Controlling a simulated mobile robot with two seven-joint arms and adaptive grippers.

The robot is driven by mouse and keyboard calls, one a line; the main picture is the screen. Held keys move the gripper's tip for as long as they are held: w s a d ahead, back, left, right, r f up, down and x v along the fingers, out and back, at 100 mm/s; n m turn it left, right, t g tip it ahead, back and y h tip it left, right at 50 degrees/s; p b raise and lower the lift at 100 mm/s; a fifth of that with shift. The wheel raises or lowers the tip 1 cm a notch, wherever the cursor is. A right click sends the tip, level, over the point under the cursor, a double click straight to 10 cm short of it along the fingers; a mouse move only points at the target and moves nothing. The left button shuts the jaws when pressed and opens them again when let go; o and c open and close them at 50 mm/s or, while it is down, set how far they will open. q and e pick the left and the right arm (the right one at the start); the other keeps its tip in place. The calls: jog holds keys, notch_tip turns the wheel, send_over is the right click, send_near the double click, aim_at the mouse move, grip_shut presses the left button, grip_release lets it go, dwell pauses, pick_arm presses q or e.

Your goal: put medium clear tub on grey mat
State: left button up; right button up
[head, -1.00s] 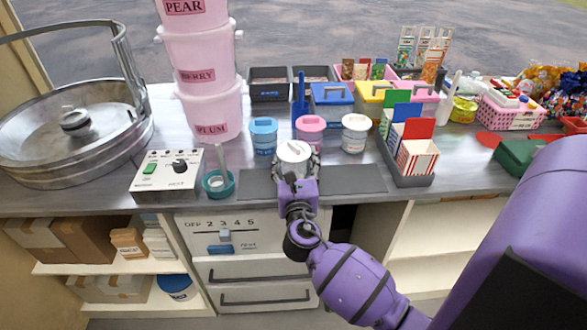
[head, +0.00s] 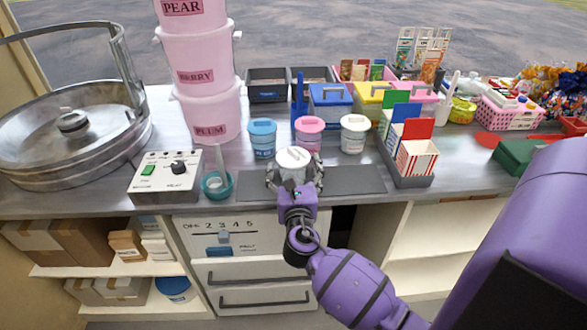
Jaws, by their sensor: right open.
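The tub with a pale lid and handle (head: 293,156), which I take for the medium clear tub, stands upright on the dark grey mat (head: 355,180) at the counter's front. Its lower body is hidden by my right gripper (head: 294,178). That gripper is open, with its fingers spread to either side of the tub. Whether a fingertip still touches the tub I cannot tell. My left gripper is not in view.
Blue (head: 262,138), pink (head: 309,133) and white (head: 354,134) tubs stand just behind the mat. A teal bowl (head: 216,186) sits to its left and a rack of striped boxes (head: 416,157) to its right. The mat's right part is bare.

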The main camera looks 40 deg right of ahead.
jog(key=v, duration=1.1)
jog(key=s+a+f+m+g+y, duration=0.25)
jog(key=s+f+m, duration=0.25)
jog(key=s+f, duration=0.3)
jog(key=s+a+f+m+g+y, duration=0.25)
jog(key=s+f+m, duration=0.3)
jog(key=f, duration=0.55)
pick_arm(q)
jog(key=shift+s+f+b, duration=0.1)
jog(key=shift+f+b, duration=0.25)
pick_arm(e)
jog(key=s+a+f+m+g+y, duration=0.1)
jog(key=s+a+f+m+y, duration=0.1)
jog(key=s+m, duration=0.7)
jog(key=s+a+f+m+g+y, duration=0.1)
jog(key=s+a+f+m+y, duration=0.1)
jog(key=s+f+m, duration=0.4)
jog(key=s+a+m, duration=0.1)
jog(key=s+m, duration=0.2)
jog(key=shift+s+a+f+m+g+y, duration=0.15)
jog(key=shift+s+a+m+g+y, duration=0.15)
jog(key=shift+s+a+m, duration=0.05)
